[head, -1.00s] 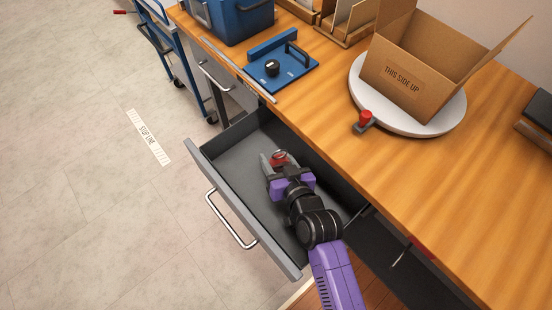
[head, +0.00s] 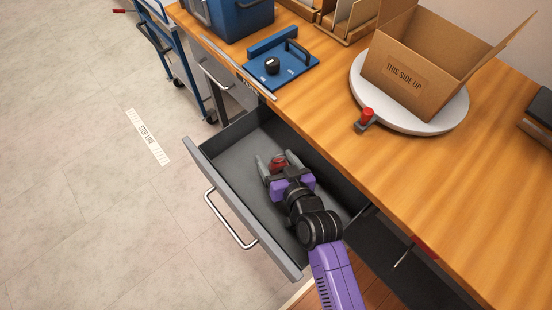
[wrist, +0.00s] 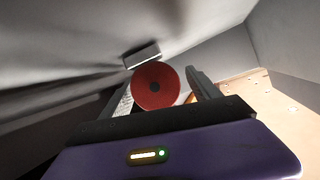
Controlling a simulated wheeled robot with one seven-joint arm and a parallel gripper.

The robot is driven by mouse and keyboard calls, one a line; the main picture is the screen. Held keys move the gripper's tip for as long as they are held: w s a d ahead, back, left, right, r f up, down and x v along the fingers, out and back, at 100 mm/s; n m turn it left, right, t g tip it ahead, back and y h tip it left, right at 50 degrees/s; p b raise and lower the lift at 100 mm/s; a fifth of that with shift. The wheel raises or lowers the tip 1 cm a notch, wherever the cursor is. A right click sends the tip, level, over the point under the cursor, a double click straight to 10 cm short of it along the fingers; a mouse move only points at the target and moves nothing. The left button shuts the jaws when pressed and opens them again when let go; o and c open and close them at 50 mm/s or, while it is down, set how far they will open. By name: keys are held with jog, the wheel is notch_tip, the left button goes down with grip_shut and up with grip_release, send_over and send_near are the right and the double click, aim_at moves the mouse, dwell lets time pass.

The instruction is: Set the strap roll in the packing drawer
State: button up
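The strap roll (head: 278,163) is red and sits inside the open grey packing drawer (head: 238,178), near its middle. A gap shows between the roll and the right finger in the wrist view. The underside of the roll is hidden, so its contact with the drawer floor cannot be seen directly.
The wooden worktop (head: 440,170) borders the drawer on the right. On it are a blue plate fixture (head: 290,72), a white turntable (head: 440,122) with an open carton (head: 405,75), and a red-topped button (head: 366,118). Floor left of the drawer is clear.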

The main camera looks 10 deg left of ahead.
aim_at(280, 166)
jog(key=shift+r, duration=0.1)
jog(key=shift+r+p, duration=0.3)
jog(key=shift+p, duration=0.1)
jog(key=v, duration=0.7)
jog(key=shift+s+d+r, duration=0.15)
jog(key=shift+s+r, duration=0.05)
jog(key=shift+r, duration=0.05)
